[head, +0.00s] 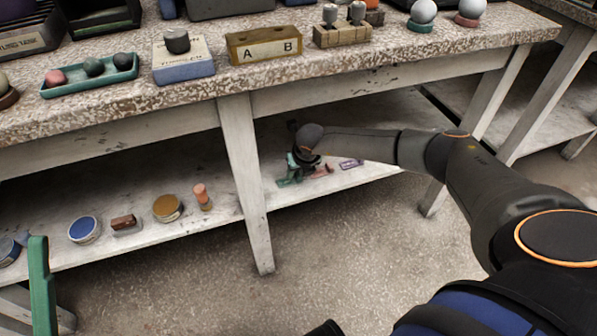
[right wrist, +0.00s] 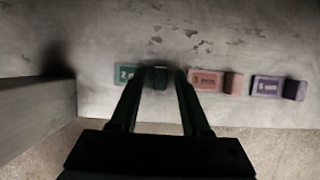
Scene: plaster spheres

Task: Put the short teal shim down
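The short teal shim (right wrist: 125,75) lies flat on the lower shelf, its "2 mm" label facing up in the right wrist view. A dark raised block (right wrist: 155,77) stands at its right end. My right gripper (right wrist: 160,76) is open around that block, with a small gap beside its right fingertip. In the head view the teal shim (head: 288,182) shows on the shelf below my right gripper (head: 303,163). The gripper and my wrist partly hide the block there.
The red "3 mm" shim (right wrist: 207,82) and purple shim (right wrist: 268,88) lie to the right. A table leg (head: 244,180) stands to the left. The shelf's front edge (head: 225,220) is close. The tabletop (head: 220,88) overhangs the shelf.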

